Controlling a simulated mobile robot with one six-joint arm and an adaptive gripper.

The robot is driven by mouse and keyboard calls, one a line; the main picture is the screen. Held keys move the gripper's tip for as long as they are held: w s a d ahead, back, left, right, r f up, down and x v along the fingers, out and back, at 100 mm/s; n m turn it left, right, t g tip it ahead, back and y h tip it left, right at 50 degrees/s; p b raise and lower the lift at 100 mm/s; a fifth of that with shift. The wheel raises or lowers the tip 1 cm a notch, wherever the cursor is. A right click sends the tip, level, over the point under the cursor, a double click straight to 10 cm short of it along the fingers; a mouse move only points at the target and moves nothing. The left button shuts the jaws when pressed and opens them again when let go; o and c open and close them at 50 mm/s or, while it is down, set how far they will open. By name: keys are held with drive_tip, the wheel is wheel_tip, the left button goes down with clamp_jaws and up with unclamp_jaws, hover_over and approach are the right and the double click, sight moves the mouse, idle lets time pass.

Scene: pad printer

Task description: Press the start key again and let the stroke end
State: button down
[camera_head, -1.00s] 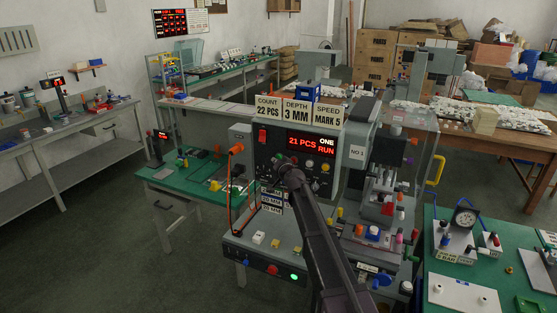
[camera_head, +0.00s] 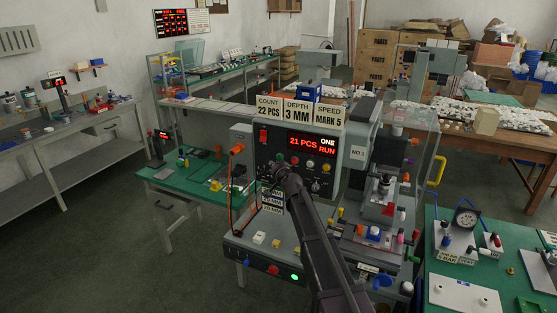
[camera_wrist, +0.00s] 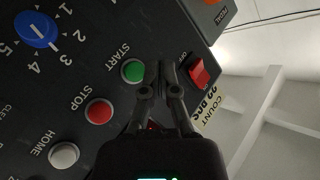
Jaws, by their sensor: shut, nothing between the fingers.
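In the wrist view the green start key (camera_wrist: 133,71) is on the dark panel, with the word START beside it. My gripper (camera_wrist: 169,74) is shut and empty; its fingertips show to the right of the key, between it and a red rocker switch (camera_wrist: 199,73). I cannot tell whether they touch the panel. In the head view my gripper (camera_head: 281,172) is at the left part of the printer's front panel. The display (camera_head: 312,144) reads 21 PCS, ONE, RUN. The printing unit (camera_head: 384,188) is to the right of the panel.
A red stop key (camera_wrist: 99,111), a white home key (camera_wrist: 64,155) and a blue dial (camera_wrist: 36,30) sit close by on the panel. Cards above read COUNT 22 PCS, DEPTH 3 MM, SPEED MARK 5. A green bench (camera_head: 515,268) with a gauge stands at the right.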

drive_tip(key=s, duration=0.1)
drive_tip(key=s+a, duration=0.1)
drive_tip(key=s, duration=0.1)
drive_tip(key=shift+s, duration=0.1)
idle(0.8)
drive_tip(key=s+d+f+g+h, duration=0.2)
drive_tip(key=s+d+f+g, duration=0.3)
drive_tip(key=s+d, duration=0.4)
drive_tip(key=s+d+f+n+g+h, duration=0.1)
drive_tip(key=s+d+f+g, duration=0.4)
drive_tip(key=s+d, duration=0.5)
drive_tip(key=s+d+f+n+g+h, duration=0.1)
drive_tip(key=s+d+f+g+h, duration=0.3)
drive_tip(key=s+d, duration=0.5)
drive_tip(key=s+f, duration=0.2)
drive_tip(key=s, duration=0.8)
drive_tip(key=shift+s+d+g, duration=0.2)
drive_tip(key=shift+s+g, duration=0.15)
drive_tip(key=shift+g, duration=0.05)
